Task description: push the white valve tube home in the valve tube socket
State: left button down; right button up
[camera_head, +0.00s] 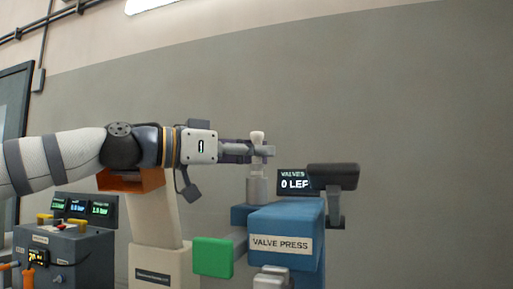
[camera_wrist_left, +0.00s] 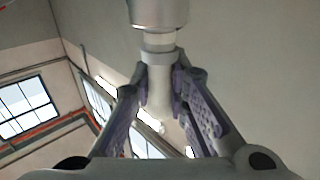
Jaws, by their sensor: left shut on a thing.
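The white valve tube (camera_head: 257,137) stands upright above the blue valve press (camera_head: 285,222). My left gripper (camera_head: 262,151) is shut on it, with its fingers on either side of the tube's middle. The tube also shows between the purple-lined fingers (camera_wrist_left: 160,95) in the left wrist view. The grey valve tube socket (camera_head: 257,190) is directly below the tube, in line with it. In the left wrist view the socket (camera_wrist_left: 158,12) is at the top, and a narrower section joins it to the tube. How deep the tube sits is unclear. My right gripper is not in view.
A display (camera_head: 294,181) reading "VALVES 0 LEF" stands close right of the tube. A green block (camera_head: 213,257) is in front of the press at left. A grey control box (camera_head: 62,250) with small screens stands at lower left. The space above the tube is clear.

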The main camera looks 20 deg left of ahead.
pick_arm(q)
jog(key=shift+f, duration=0.8)
jog(key=c, duration=1.5)
grip_release()
jog(key=shift+f, duration=0.1)
jog(key=v, duration=1.2)
